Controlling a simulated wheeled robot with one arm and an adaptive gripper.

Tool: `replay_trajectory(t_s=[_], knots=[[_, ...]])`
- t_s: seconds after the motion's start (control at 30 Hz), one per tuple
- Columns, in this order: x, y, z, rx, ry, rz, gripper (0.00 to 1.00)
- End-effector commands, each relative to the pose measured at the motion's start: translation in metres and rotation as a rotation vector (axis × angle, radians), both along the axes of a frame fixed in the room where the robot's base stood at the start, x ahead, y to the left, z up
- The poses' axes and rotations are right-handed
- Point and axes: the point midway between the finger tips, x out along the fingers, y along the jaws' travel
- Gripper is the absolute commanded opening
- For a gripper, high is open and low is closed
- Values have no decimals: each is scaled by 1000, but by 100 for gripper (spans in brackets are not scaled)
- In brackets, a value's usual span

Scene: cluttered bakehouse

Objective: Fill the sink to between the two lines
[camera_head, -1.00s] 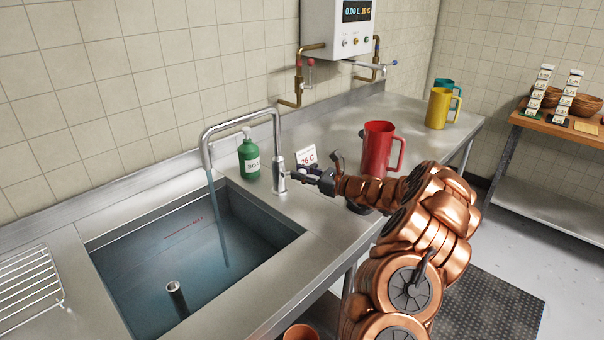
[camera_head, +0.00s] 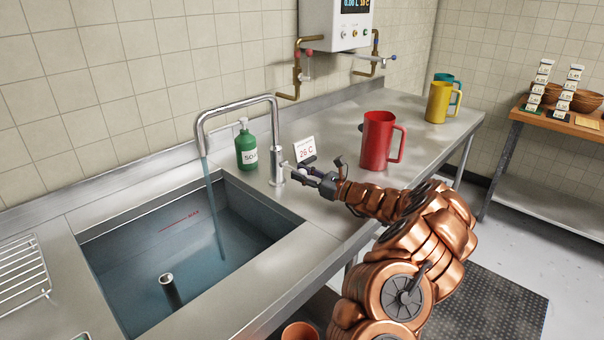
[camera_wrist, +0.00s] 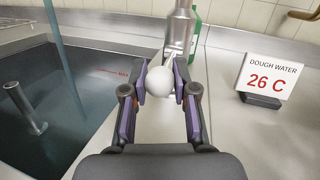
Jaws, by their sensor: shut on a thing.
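The sink (camera_head: 120,258) is a steel basin at the left with water in it. A red line marked MAX (camera_head: 180,221) shows on its far wall; a second line is not visible. An upright overflow pipe (camera_head: 169,287) stands in the water with its top above the surface. The tap (camera_head: 240,108) has a stream of water (camera_head: 214,210) running from its spout into the basin. My gripper (camera_head: 300,175) is at the tap's base, and in the wrist view its fingers are shut on the white ball knob (camera_wrist: 160,82) of the tap lever.
A green soap bottle (camera_head: 246,150) stands behind the tap. A card (camera_wrist: 268,75) reading "DOUGH WATER 26 C" stands right of my gripper. Red (camera_head: 377,140), yellow (camera_head: 438,103) and teal (camera_head: 457,84) jugs stand along the counter. A wire rack (camera_head: 22,270) lies left of the sink.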

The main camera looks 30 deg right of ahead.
Motion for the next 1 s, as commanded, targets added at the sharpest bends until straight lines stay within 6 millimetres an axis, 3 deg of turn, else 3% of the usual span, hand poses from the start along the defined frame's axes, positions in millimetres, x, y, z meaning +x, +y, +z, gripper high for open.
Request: replay_trajectory(t_s=[0.3,0.33,0.57,1.0], knots=[[0,1,-5,-3,8,2,0],[0,1,-5,-3,8,2,29],[0,1,-3,-2,5,1,53],[-7,-6,-3,-1,2,-1,53]])
